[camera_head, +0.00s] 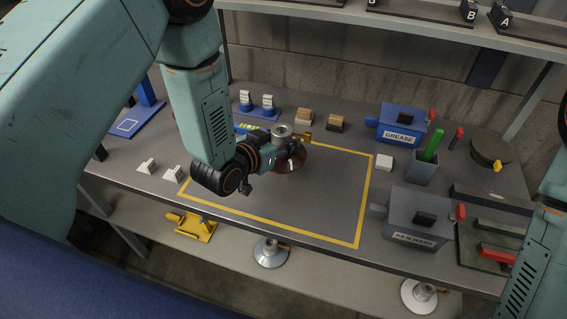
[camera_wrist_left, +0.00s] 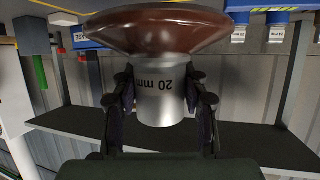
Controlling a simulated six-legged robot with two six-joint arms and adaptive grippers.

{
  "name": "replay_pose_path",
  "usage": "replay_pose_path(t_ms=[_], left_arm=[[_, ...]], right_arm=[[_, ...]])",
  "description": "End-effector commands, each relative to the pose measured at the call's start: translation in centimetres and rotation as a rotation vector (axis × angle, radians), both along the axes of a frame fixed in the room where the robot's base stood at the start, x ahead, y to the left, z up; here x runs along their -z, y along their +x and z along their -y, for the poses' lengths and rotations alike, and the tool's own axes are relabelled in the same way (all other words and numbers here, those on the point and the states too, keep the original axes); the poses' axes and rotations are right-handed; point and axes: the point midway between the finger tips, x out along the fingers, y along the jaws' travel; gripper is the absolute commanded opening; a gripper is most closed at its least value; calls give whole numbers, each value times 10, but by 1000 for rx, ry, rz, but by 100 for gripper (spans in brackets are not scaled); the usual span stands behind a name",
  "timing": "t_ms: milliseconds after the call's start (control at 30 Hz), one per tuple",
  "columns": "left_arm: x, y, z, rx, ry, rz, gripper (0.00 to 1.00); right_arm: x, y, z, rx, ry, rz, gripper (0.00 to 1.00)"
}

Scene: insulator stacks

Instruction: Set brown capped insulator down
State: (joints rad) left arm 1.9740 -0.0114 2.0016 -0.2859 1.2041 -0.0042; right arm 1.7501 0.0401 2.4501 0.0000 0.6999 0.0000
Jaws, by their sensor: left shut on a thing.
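The brown capped insulator has a glossy brown disc (camera_head: 289,163) and a grey metal cap (camera_head: 282,131), cap up in the head view. It is over the back part of the yellow-outlined area (camera_head: 330,200) on the bench. I cannot tell whether it touches the bench. My left gripper (camera_head: 272,152) is shut on its cap, coming from the left. In the left wrist view the cap (camera_wrist_left: 165,98), marked "20 mm", is between the two fingers, with the brown disc (camera_wrist_left: 165,32) at the top of the picture. My right gripper is out of view.
White blocks (camera_head: 172,174) are at left. Several small items line the back. The outlined area's front and right look clear. Other insulators (camera_head: 270,252) are below.

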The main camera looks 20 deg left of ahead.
Motion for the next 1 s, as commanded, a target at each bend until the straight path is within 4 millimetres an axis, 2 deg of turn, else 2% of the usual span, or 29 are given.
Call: replay_pose_path(t_ms=[100,333,533,1000], left_arm=[[18,1,-1,-2,-2,6,0],[35,2,0,-1,-2,7,0],[60,4,0,-1,-2,8,0],[69,5,0,-1,-2,8,0]], right_arm=[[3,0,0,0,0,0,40],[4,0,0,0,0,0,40],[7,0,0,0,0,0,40],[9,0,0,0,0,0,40]])
